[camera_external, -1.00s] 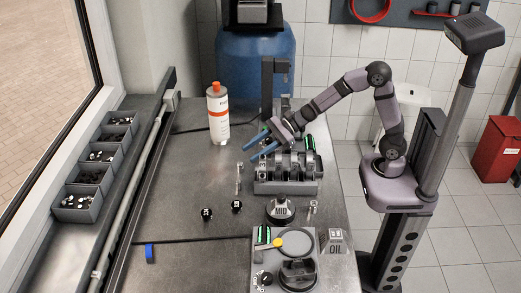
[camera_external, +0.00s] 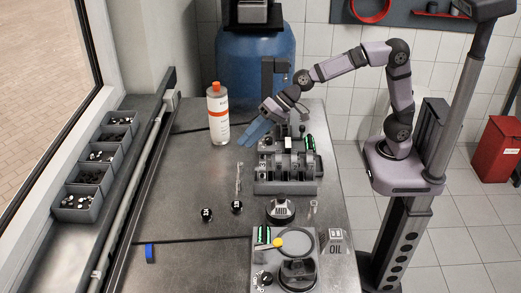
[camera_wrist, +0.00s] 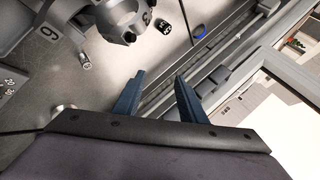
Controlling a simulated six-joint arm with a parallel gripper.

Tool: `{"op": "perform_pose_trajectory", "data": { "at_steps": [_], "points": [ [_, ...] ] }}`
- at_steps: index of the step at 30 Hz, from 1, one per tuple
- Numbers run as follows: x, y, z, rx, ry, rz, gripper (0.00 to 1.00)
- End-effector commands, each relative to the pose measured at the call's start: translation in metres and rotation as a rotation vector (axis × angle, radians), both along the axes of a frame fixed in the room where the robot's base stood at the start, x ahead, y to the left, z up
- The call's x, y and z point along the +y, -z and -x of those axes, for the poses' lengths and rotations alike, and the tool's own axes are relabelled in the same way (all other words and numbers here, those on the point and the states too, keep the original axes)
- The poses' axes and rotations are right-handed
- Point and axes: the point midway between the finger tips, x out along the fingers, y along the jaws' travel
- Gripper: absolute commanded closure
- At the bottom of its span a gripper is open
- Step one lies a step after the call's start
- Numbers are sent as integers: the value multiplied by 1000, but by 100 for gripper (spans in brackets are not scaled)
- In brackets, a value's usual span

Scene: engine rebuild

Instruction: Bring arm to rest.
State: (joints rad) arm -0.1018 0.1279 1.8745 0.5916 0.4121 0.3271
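My arm reaches over the workbench (camera_external: 185,190) from its column on the right. My gripper (camera_external: 250,138) is in the air above the bench, between the white bottle (camera_external: 218,118) and the engine block (camera_external: 286,186). Its blue fingers point down and to the left. In the wrist view my gripper (camera_wrist: 160,82) has its two fingers spread, with nothing between them. The engine block, with dark round parts in a row, stands below and to the right of the fingers, apart from them.
The bottle with an orange cap stands close to my fingers. A dark upright stand (camera_external: 275,78) is behind the block. A black MID part (camera_external: 280,209), small black caps (camera_external: 236,207) and a grey tray (camera_external: 258,268) lie nearer. Part bins (camera_external: 76,215) line the window. The bench's left middle is mostly clear.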

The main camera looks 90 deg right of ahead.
Motion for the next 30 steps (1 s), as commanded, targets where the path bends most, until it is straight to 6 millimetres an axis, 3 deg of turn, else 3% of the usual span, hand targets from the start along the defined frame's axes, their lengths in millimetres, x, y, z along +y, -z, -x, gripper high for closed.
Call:
{"op": "perform_pose_trajectory", "data": {
  "at_steps": [1,5,15,18,24,30],
  "points": [
    [-7,-5,17,36,-29,43,62],
    [-25,8,66,138,-131,170,62],
    [-86,25,238,473,-492,483,62],
    [-98,26,273,539,-569,530,62],
    [-110,28,306,600,-645,570,62],
    [-111,30,309,606,-651,574,62]
  ]
}}
